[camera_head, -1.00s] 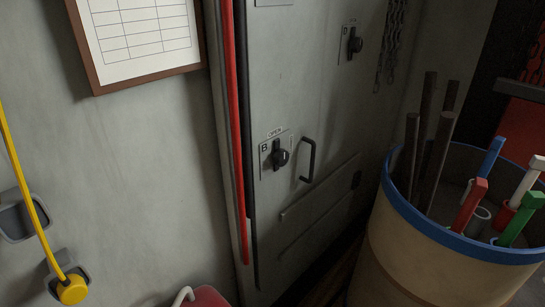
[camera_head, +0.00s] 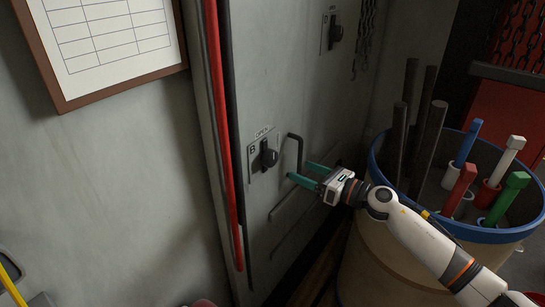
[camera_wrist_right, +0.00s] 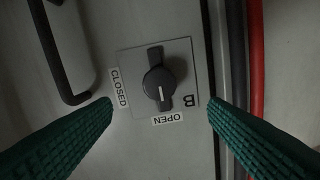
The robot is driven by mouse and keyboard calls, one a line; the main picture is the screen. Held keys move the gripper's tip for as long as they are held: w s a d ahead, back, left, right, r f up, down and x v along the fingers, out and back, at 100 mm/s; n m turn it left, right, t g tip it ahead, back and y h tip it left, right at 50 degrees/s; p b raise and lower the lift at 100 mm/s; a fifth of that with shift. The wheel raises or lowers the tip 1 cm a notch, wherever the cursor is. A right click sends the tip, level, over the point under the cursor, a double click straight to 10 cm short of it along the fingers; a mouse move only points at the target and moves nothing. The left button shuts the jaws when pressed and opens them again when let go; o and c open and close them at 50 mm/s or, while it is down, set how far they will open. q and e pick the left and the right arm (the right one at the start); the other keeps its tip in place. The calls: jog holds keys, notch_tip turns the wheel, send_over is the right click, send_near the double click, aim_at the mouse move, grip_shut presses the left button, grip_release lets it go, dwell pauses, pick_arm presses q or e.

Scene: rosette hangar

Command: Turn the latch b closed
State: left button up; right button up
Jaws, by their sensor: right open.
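Latch b (camera_head: 267,156) is a black knob on a grey plate marked B, on the grey door panel. In the right wrist view its knob (camera_wrist_right: 158,79) stands upright in the picture, its white mark pointing down at the OPEN label. The CLOSED label (camera_wrist_right: 119,88) is left of it there. My right gripper (camera_head: 300,171) has green fingers, spread open and empty, in front of the panel and right of the latch. In the wrist view its fingertips (camera_wrist_right: 160,104) lie on either side of the plate, apart from the knob. My left gripper is not in view.
A black bar handle (camera_head: 299,152) stands close by the latch and fingers. A second latch (camera_head: 335,34) is higher up. A red vertical strip (camera_head: 219,130) runs left of the latch. A blue-rimmed barrel (camera_head: 378,172) with rods stands right, near my right arm.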

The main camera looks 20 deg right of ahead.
aim_at(274, 159)
jog(key=p+x, duration=0.2)
jog(key=x, duration=0.6)
jog(key=shift+w+a+r, duration=0.1)
jog(key=shift+w+a, duration=0.5)
jog(key=shift+w, duration=0.1)
jog(key=c, duration=1)
